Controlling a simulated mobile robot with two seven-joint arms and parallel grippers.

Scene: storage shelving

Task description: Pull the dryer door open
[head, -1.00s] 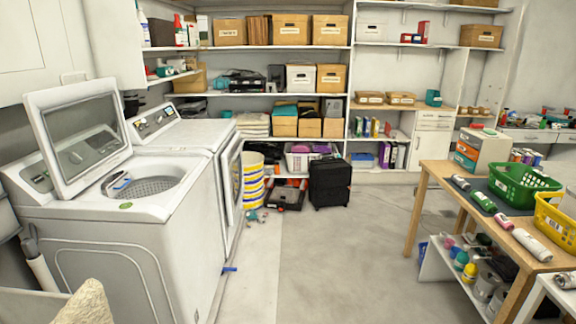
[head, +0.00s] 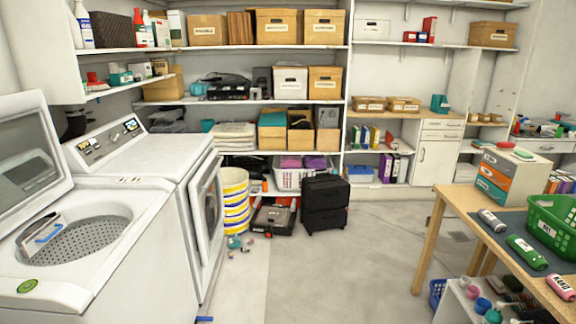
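The dryer (head: 150,165) is the white machine at the left, behind the open-lidded washer. Its door (head: 207,215) is on its right-hand front face and shows at a steep angle, with a pale frame around a darker window. The door looks slightly out from the body at its edge, but I cannot tell for certain whether it is ajar. Neither of my grippers is in view.
The top-loading washer (head: 85,250) stands nearest at left with its lid (head: 25,150) up. A striped yellow bucket (head: 236,200) and black suitcase (head: 325,203) stand past the dryer. A wooden table (head: 465,200) is at right. Clear floor (head: 340,270) lies between.

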